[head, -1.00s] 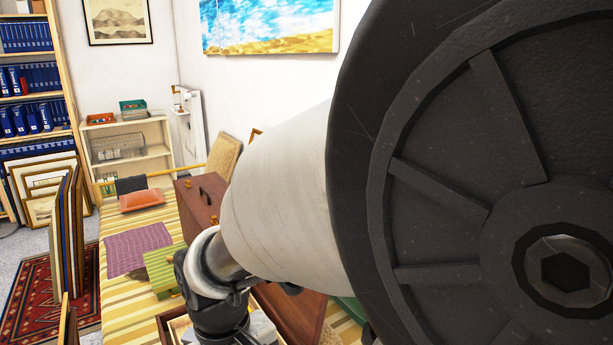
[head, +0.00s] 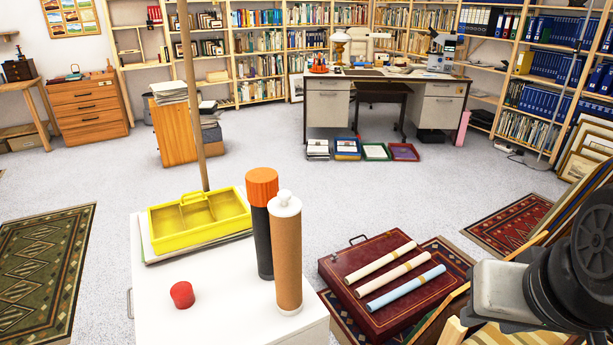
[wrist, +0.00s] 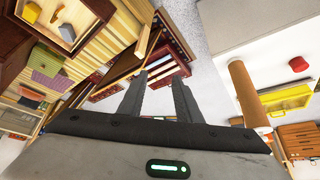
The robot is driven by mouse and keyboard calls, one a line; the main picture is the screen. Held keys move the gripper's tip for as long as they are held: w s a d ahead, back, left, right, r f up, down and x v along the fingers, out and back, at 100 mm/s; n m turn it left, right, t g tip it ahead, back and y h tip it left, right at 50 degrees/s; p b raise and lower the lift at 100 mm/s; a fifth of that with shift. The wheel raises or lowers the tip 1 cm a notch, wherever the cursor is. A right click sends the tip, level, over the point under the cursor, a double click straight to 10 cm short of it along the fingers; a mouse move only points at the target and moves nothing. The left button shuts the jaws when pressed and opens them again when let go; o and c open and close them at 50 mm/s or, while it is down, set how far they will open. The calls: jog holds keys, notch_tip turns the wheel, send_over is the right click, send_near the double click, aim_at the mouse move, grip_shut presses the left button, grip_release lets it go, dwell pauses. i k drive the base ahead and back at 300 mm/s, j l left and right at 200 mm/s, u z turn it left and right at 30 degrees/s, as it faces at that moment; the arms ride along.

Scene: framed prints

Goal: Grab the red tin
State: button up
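The small red tin (head: 182,295) stands on a white-topped cabinet (head: 215,310) in the lower left of the head view. In the wrist view the tin (wrist: 299,64) shows small at the right, on the white top. My gripper (wrist: 160,75) is open, with nothing between its two fingers. It is well apart from the tin, which lies off to the right of the fingers. In the head view my arm shows at the right edge and the fingers are out of frame.
A yellow divided tray (head: 200,215), a brown tube (head: 288,255) and a black tube with an orange cap (head: 262,190) stand near the tin. A red case (head: 365,265) with rolled papers lies to the right. Grey floor beyond is open.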

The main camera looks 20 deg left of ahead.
aim_at(181, 292)
jog(key=i+j+u, duration=0.1)
jog(key=u, duration=1.85)
jog(key=i+j+z, duration=0.1)
jog(key=j, duration=0.2)
jog(key=i+j+z, duration=0.15)
jog(key=j, duration=0.2)
jog(key=i+j+z, duration=0.1)
jog(key=j, duration=0.2)
jog(key=i+j+z, duration=0.15)
jog(key=j, duration=0.2)
